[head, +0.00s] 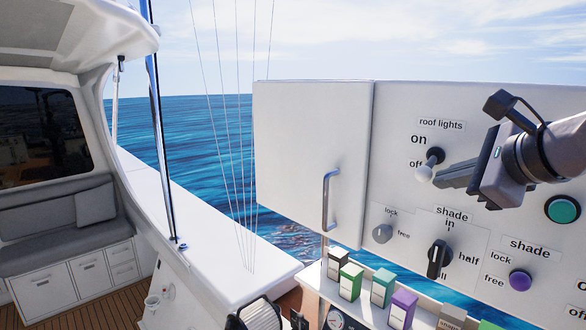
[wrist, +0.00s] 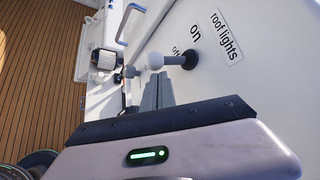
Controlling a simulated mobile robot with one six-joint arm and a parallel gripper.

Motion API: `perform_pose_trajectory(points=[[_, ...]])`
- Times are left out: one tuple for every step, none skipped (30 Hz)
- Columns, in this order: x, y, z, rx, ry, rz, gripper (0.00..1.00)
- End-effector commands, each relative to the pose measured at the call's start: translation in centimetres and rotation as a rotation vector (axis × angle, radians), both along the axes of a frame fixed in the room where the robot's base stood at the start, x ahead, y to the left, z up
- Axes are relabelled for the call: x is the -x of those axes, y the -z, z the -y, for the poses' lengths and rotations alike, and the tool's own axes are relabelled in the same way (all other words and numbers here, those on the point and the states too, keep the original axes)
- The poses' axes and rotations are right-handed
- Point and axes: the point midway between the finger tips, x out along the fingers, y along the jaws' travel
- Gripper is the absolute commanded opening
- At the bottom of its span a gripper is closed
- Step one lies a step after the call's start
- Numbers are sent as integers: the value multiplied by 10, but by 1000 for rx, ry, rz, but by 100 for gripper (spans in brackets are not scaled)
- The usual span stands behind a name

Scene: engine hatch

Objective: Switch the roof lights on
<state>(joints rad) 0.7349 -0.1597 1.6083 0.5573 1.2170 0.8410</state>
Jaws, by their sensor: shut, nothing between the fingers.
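The roof lights switch (head: 436,156) is on the white panel, below its "roof lights" label (head: 441,125). Its lever has a white ball tip (head: 425,173) and points down, on the "off" side. The switch also shows in the wrist view (wrist: 189,58), with the ball tip (wrist: 155,61) just beyond my fingertips. My gripper (head: 441,183) is shut and empty. Its fingertips are close below and to the right of the ball in the head view. I cannot tell whether they touch it.
Below are a grey lock knob (head: 382,234), a black shade selector (head: 438,258) and a purple knob (head: 520,281). A green button (head: 562,209) is at the right. A cabinet door with a metal handle (head: 329,200) stands left. Small boxes (head: 383,287) line a ledge below.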

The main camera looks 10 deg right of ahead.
Motion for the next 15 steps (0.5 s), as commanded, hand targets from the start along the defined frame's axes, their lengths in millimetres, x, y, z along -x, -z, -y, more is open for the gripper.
perform_pose_trajectory(points=[[0, -1, 0, 0, 0, 0, 0], [0, -1, 0, 0, 0, 0, 0], [0, -1, 0, 0, -1, 1, 0], [0, -2, -1, 0, -1, 1, 0], [0, -2, -1, 0, -1, 1, 0], [0, -2, -1, 0, -1, 1, 0], [1, -3, -1, 0, -1, 1, 0], [1, -3, -1, 0, -1, 1, 0], [1, -4, -1, 0, -1, 1, 0], [1, -5, -1, 0, -1, 1, 0], [1, -5, -1, 0, -1, 1, 0], [1, -6, -2, -1, 0, 0, 0], [1, -7, -2, -1, 0, 0, 0], [1, -8, -2, -1, 0, 0, 0], [2, -10, -2, -1, 0, 0, 0]])
